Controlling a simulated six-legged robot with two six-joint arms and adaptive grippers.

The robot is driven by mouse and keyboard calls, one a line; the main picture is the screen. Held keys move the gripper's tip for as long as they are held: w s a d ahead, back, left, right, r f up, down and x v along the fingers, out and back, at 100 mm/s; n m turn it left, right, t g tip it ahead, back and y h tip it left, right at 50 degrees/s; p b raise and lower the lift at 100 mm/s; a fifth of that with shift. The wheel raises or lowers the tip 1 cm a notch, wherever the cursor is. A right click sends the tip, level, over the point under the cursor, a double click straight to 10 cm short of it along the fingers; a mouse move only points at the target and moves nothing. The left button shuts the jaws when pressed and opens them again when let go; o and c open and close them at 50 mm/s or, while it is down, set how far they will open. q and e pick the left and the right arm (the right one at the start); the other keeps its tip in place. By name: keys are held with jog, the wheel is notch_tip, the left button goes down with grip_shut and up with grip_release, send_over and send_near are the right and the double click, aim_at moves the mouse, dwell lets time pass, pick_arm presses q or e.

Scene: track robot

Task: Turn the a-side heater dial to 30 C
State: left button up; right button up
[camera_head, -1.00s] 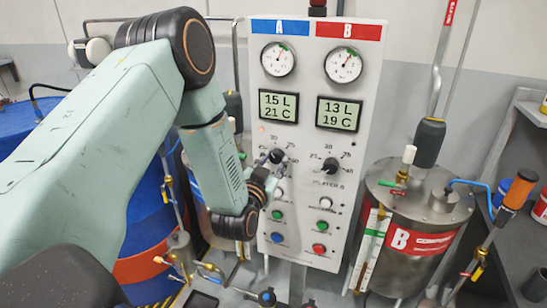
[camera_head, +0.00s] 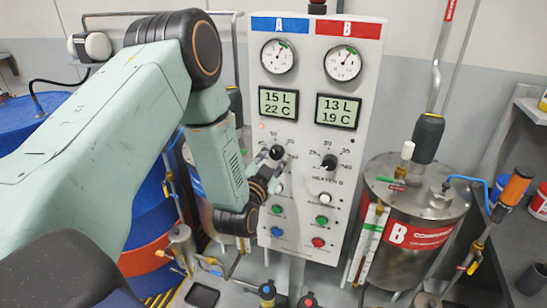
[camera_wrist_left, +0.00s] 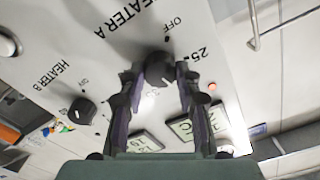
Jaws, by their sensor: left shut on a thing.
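The black a-side heater dial (camera_head: 277,152) is on the left half of the white control panel (camera_head: 300,175), below the A display (camera_head: 278,104), which reads 15 L and 22 C. My left gripper (camera_head: 272,158) is at this dial and shut on it. In the left wrist view the dial (camera_wrist_left: 158,72) sits between the two dark fingers, under the text HEATER A, with 25 and OFF printed close by. Its pointer setting is not clear. My right gripper is out of view.
The b-side heater dial (camera_head: 329,162) is to the right, under the B display (camera_head: 337,111) reading 13 L and 19 C. Several push buttons sit below. A steel B tank (camera_head: 415,237) stands right of the panel; blue barrels (camera_head: 150,195) stand left.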

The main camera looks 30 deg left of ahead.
pick_arm(q)
jog(key=shift+s+f, duration=0.15)
jog(key=shift+f, duration=0.15)
jog(key=o, duration=0.8)
jog(key=shift+c, duration=0.2)
jog(key=o, duration=0.4)
jog(key=shift+r, duration=0.2)
jog(key=v, duration=1.1)
jog(key=shift+s, duration=0.4)
